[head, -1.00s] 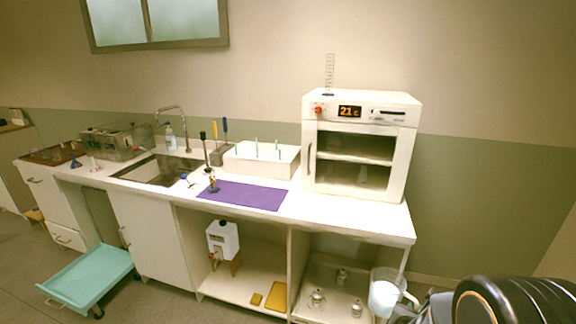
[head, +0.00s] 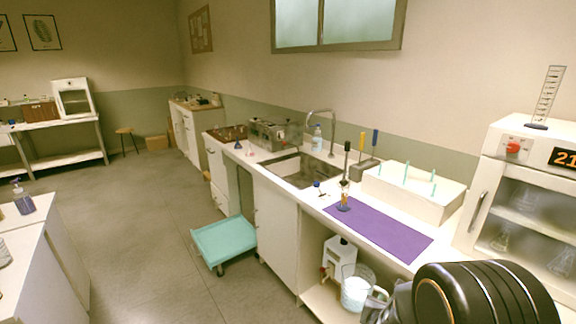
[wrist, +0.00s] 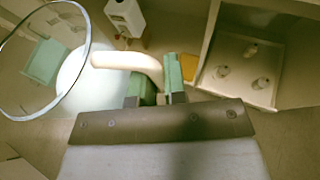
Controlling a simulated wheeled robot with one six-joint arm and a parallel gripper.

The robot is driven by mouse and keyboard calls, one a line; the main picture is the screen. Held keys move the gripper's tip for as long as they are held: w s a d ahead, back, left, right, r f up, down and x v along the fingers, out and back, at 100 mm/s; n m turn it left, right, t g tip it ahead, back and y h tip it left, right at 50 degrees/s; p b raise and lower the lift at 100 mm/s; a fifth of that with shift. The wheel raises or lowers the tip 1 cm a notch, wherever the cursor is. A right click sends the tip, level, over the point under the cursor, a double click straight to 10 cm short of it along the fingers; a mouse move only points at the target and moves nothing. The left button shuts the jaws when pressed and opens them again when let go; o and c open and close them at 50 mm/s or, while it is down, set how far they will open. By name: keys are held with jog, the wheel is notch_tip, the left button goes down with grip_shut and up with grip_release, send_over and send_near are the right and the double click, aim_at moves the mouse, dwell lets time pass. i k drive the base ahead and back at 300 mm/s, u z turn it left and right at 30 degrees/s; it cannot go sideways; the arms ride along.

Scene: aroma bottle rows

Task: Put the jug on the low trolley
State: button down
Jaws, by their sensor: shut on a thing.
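The jug (head: 355,288) is a clear vessel with white contents and a pale handle, in front of the bench at the lower middle of the head view. In the wrist view its round rim (wrist: 88,45) fills the upper left. My gripper (wrist: 160,88) is shut on the jug's handle (wrist: 125,62), with green fingers on either side of it. The low trolley (head: 224,242) is a turquoise tray on small wheels, on the floor to the left of the jug. It also shows in the wrist view (wrist: 46,60), partly behind the jug's rim.
The bench with a sink (head: 297,170), purple mat (head: 380,228) and oven (head: 520,190) runs along the wall on the right. A white canister (head: 338,258) stands under the bench. Another counter (head: 25,225) is at the left. The floor between is clear.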

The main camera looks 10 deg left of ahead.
aim_at(221, 243)
jog(key=u, duration=0.65)
jog(key=i, duration=1.95)
jog(key=u, duration=1.15)
jog(key=i, duration=1.6)
jog(key=u, duration=1.65)
jog(key=i, duration=0.65)
jog(key=u, duration=0.65)
